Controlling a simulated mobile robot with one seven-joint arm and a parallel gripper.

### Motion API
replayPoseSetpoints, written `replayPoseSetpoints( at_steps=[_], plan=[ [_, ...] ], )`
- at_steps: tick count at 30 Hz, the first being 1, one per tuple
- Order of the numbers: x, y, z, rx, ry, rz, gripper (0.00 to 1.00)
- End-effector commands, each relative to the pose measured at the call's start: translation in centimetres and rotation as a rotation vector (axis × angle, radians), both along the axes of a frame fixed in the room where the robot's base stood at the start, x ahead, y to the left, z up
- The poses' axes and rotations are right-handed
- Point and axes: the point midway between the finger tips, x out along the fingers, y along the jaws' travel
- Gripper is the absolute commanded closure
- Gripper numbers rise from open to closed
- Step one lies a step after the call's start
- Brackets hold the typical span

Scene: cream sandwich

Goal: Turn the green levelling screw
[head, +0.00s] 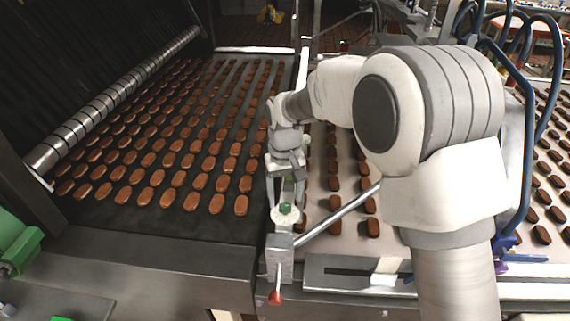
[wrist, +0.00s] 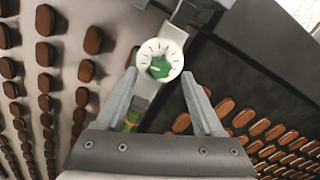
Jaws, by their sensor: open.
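The green levelling screw (wrist: 160,67) sits in the middle of a white dial with dark tick marks (wrist: 171,46). In the head view the screw (head: 285,208) tops a grey metal block (head: 279,262) between the two conveyor belts. My gripper (wrist: 160,80) is open, with one finger to each side of the dial in the wrist view. The fingers look apart from the screw, which lies just past the tips. In the head view my gripper (head: 286,200) hangs over the block, and how far its tips are above the dial is hard to tell.
Brown biscuits (head: 200,182) lie in rows on the dark left belt (head: 110,222) and on the pale right belt (head: 318,180). A slanting metal rod (head: 340,215) and a red-tipped lever (head: 275,298) join the block. Blue hoses (head: 526,130) hang at right.

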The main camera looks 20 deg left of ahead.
Motion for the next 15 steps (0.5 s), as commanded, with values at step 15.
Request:
replayPoseSetpoints(
  at_steps=[15],
  plan=[
    [0.1,0.0,12.2,0.003,-0.004,0.0,0.3]
  ],
)
